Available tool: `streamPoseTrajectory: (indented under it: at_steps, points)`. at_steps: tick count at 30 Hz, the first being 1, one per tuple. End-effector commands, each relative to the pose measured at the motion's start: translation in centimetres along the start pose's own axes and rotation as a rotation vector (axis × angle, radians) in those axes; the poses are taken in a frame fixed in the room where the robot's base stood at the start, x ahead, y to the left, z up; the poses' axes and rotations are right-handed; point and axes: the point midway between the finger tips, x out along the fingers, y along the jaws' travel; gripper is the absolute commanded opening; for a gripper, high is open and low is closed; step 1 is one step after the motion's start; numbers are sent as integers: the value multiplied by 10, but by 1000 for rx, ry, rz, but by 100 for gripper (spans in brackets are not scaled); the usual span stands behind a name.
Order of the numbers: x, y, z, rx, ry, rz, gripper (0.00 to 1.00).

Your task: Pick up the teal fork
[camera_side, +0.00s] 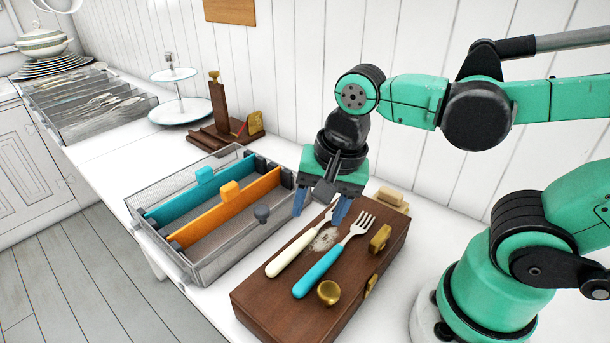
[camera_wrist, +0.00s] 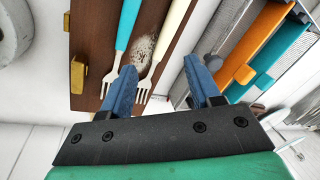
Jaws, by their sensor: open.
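The teal fork (camera_side: 331,257) lies on a dark wooden box (camera_side: 262,308), its tines toward the wall. A fork or similar piece with a cream handle (camera_side: 295,250) lies beside it on the left; the wrist view shows that it too has tines (camera_wrist: 147,87). My gripper (camera_side: 320,206) is open and empty above the far end of the box, near the tine ends. In the wrist view, the teal fork (camera_wrist: 127,25) runs up from behind the left finger of my gripper (camera_wrist: 168,88). The cream-handled fork's tines show between the two fingers.
A wire-mesh tray (camera_side: 222,262) with teal and orange dividers stands left of the box. Brass fittings (camera_side: 328,292) stick up on the box. A wooden stand (camera_side: 222,130) and a tiered plate stand (camera_side: 181,110) are farther back. White counter shows between them.

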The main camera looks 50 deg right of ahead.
Motion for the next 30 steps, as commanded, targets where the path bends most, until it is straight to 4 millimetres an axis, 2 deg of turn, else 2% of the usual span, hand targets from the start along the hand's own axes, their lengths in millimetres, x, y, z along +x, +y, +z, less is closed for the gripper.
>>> streamPoseTrajectory:
  at_steps: [3, 6, 9, 14, 24, 30]
  points:
    - [-2, 4, 16, 278, -35, 106, 57]
    - [-4, 8, 24, 452, -34, 176, 57]
    - [-5, 11, 29, 555, -26, 219, 57]
    - [0, 13, 31, 604, -20, 236, 57]
    - [33, 19, 33, 603, -20, 233, 57]
    - [46, 22, 34, 603, -20, 232, 57]
